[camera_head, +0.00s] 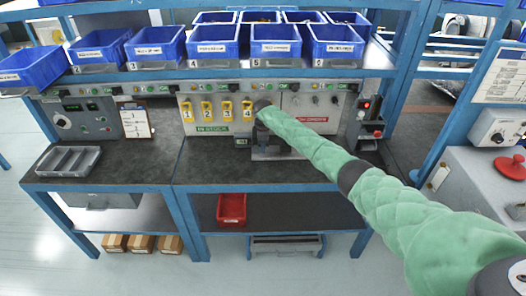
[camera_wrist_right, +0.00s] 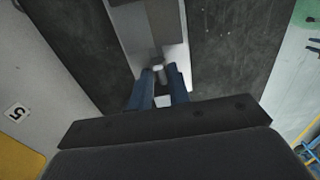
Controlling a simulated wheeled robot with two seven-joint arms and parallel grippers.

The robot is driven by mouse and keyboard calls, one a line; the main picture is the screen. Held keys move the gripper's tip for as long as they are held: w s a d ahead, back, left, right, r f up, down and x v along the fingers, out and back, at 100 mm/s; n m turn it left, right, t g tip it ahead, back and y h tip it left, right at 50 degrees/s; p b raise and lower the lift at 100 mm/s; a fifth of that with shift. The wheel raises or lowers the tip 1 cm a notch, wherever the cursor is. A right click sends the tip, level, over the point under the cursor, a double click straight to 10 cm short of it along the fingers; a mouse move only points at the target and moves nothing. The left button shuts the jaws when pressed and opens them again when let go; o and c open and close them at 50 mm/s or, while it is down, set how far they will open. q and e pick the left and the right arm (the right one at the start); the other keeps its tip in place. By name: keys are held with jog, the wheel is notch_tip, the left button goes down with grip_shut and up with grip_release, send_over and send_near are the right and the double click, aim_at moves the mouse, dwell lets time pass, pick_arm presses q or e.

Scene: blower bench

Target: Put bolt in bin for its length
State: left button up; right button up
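My right gripper (camera_head: 262,105) reaches in from the right on a green-sleeved arm, above a device (camera_head: 275,148) at the back middle of the bench. In the right wrist view its two blue fingers (camera_wrist_right: 161,78) point down toward a pale metal strip (camera_wrist_right: 150,35). A small grey cylindrical piece (camera_wrist_right: 160,74), possibly a bolt, shows between the fingertips; whether they grip it is unclear. Blue bins (camera_head: 217,46) with labels stand on the shelf above, some marked with numbers such as 5 (camera_head: 275,46). My left gripper is out of view.
Yellow numbered holders (camera_head: 217,110) are on the back panel. A red bin (camera_head: 231,210) sits on the lower shelf. Upright blue posts frame the bench.

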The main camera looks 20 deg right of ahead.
jog(key=shift+r, duration=0.15)
jog(key=shift+c, duration=0.4)
notch_tip(320, 180, up, 7)
jog(key=p, duration=0.5)
jog(key=shift+f, duration=0.2)
